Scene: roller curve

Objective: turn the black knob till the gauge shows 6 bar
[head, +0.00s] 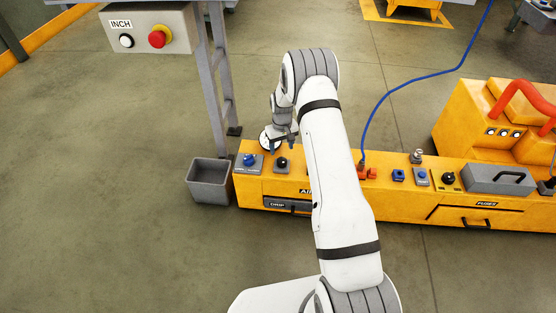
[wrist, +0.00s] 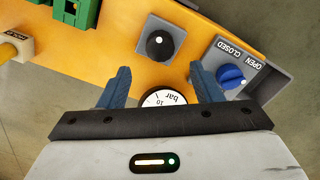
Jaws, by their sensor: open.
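The black knob (wrist: 160,43) sits on a grey square plate on the orange cabinet, with a white mark on its face. It also shows in the head view (head: 282,162). My gripper (wrist: 160,68) is open and empty, its two blue fingers apart and pointing toward the knob's side of the cabinet. The knob appears beyond the fingertips, not between them. The gauge (wrist: 165,98) shows a white dial with "bar" and "10". My gripper's body hides part of it, and I cannot read the pressure.
A blue knob (wrist: 231,75) on a plate marked OPEN and CLOSED is right of the black knob in the wrist view. A green part (wrist: 76,12) is at the upper left. In the head view, a grey bin (head: 210,182) stands left of the cabinet (head: 400,205), and a blue hose (head: 388,93) rises behind it.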

